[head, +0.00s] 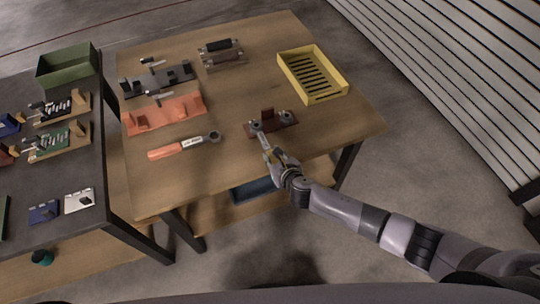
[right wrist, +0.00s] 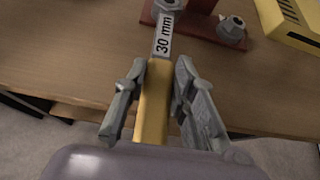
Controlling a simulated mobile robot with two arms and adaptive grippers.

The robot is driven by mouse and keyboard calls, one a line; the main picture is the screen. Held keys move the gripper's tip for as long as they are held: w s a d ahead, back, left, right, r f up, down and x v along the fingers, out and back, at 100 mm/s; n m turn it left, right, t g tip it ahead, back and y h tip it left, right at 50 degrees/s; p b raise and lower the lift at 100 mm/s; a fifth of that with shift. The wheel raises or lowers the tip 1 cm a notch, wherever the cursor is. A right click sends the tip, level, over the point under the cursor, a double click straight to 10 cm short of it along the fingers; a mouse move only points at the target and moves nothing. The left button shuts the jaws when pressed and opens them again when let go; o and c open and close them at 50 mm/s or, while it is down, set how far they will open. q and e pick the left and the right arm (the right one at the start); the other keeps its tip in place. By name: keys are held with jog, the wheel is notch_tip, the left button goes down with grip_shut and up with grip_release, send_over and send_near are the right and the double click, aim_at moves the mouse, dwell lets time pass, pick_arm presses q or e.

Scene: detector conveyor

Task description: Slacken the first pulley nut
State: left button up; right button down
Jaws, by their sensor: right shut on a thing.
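My right gripper (head: 277,159) is shut on the yellow handle of a wrench (head: 264,141). In the right wrist view the fingers (right wrist: 160,72) lie on either side of the yellow handle (right wrist: 154,100), and the grey shank is marked "30 mm" (right wrist: 163,37). The wrench's far end is at the left pulley nut (head: 255,126) on a dark red stand (head: 287,125). That nut (right wrist: 168,4) is cut by the top edge of the wrist view, so I cannot tell how fully the wrench seats. A second nut (head: 285,115) sits at the stand's right, apart from the wrench. My left gripper is not in view.
A wrench with an orange handle (head: 166,152) lies left of the stand. Orange (head: 166,118) and dark (head: 172,78) racks stand behind it. A yellow slotted tray (head: 342,87) is at the back right. Bare wood (head: 232,95) lies between them.

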jog(key=shift+w+d, duration=0.1)
dwell(0.3)
jog(key=shift+w+d+r+n+y, duration=0.1)
jog(key=shift+w+d+n+y, duration=0.15)
jog(key=shift+d+n+y, duration=0.25)
jog(key=shift+s+a+p, duration=0.2)
jog(key=shift+a+p, duration=0.1)
jog(key=shift+a, duration=0.05)
jog(key=shift+r+p, duration=2.8)
